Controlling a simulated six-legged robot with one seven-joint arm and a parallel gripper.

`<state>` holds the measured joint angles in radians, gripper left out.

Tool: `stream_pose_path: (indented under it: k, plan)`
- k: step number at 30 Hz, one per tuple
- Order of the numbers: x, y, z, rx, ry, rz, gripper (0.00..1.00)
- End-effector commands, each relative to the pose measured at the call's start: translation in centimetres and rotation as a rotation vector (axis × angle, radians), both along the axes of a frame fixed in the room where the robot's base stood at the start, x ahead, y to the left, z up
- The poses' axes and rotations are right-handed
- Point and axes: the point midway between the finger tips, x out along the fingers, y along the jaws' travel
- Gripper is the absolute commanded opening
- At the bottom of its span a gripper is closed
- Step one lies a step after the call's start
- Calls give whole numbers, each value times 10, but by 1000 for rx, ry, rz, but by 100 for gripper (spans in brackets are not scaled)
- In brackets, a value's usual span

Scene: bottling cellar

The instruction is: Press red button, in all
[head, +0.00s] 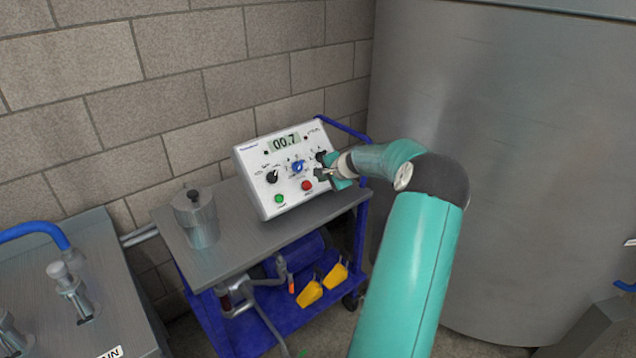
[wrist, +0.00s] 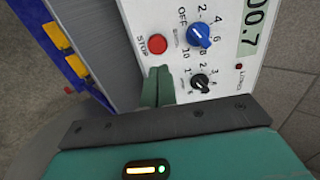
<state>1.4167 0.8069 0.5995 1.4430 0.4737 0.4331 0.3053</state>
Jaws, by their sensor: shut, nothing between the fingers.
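The red button (head: 307,185) is on the lower right of the white control box's (head: 262,178) front panel. In the wrist view the red button (wrist: 158,44) shows in full, with the word STOP beside it. My gripper (head: 320,173) is at the right part of the panel, close to the red button in the head view. In the wrist view its green fingertips (wrist: 158,84) are together and empty, just below the button in the picture, with a small gap between. I cannot tell whether the fingertips touch the panel.
A green button (head: 279,199), a blue knob (head: 297,167) and black knobs are on the same panel. The display (head: 284,142) reads 00.7. The box stands on a blue cart (head: 240,257) beside a metal pot (head: 196,218). A large steel tank (head: 520,180) stands at the right.

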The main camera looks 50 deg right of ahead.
Motion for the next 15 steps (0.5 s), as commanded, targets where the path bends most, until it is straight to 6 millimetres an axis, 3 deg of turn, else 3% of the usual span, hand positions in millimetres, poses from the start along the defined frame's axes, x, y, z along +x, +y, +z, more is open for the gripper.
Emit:
stream_pose_path:
  k: [9,15]
  plan:
    - [-37,10,38,1,1,4,0]
    - [-47,12,46,2,0,2,0]
